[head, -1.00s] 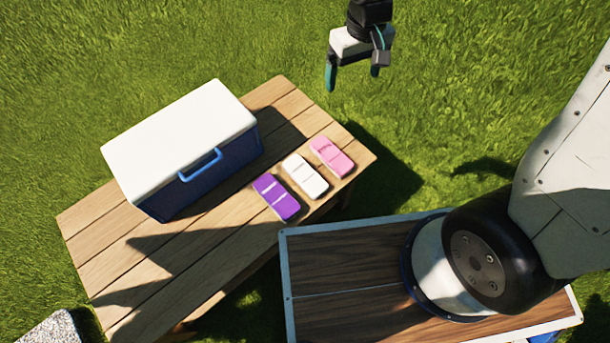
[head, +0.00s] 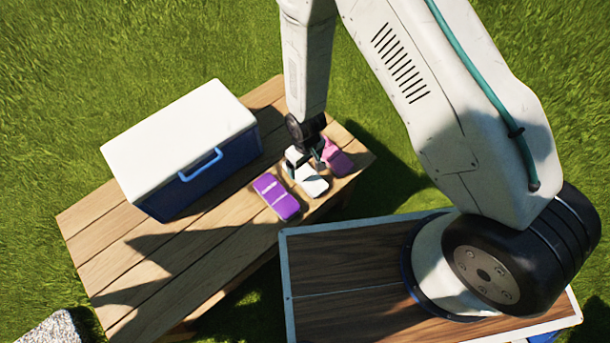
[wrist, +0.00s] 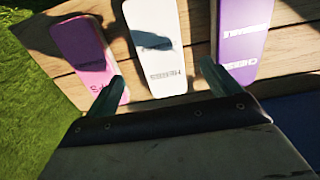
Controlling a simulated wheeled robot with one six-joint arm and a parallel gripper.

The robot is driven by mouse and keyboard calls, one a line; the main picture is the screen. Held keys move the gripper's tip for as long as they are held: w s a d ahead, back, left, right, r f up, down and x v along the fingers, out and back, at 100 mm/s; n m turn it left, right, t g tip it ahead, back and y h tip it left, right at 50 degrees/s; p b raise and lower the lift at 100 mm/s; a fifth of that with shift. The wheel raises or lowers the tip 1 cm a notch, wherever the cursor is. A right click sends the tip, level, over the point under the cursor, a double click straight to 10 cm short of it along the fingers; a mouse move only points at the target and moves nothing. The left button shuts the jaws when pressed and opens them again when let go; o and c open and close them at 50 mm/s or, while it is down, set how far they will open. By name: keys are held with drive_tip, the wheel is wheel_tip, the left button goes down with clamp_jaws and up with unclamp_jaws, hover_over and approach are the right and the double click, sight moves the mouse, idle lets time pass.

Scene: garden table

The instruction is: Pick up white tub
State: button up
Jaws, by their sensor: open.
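The white tub (head: 313,184) lies flat on the wooden table between a pink tub (head: 338,162) and a purple tub (head: 276,197). It also shows in the wrist view (wrist: 156,38), with dark lettering on its lid. My gripper (head: 306,172) is open and over the far end of the white tub, hiding part of it. In the wrist view my gripper (wrist: 160,85) has its fingers spread, one over the pink tub's end and one near the gap beside the purple tub. No contact with the white tub is visible.
The purple tub stands close on one side and the pink tub close on the other, with narrow gaps. A blue cooler with a white lid (head: 180,130) stands left on the table (head: 190,255). The table's near left part is clear.

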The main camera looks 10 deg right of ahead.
sight(305, 174)
wheel_tip(305, 174, down, 6)
drive_tip(key=shift+a, duration=0.1)
drive_tip(key=c, duration=1.2)
drive_tip(key=shift+r, duration=0.1)
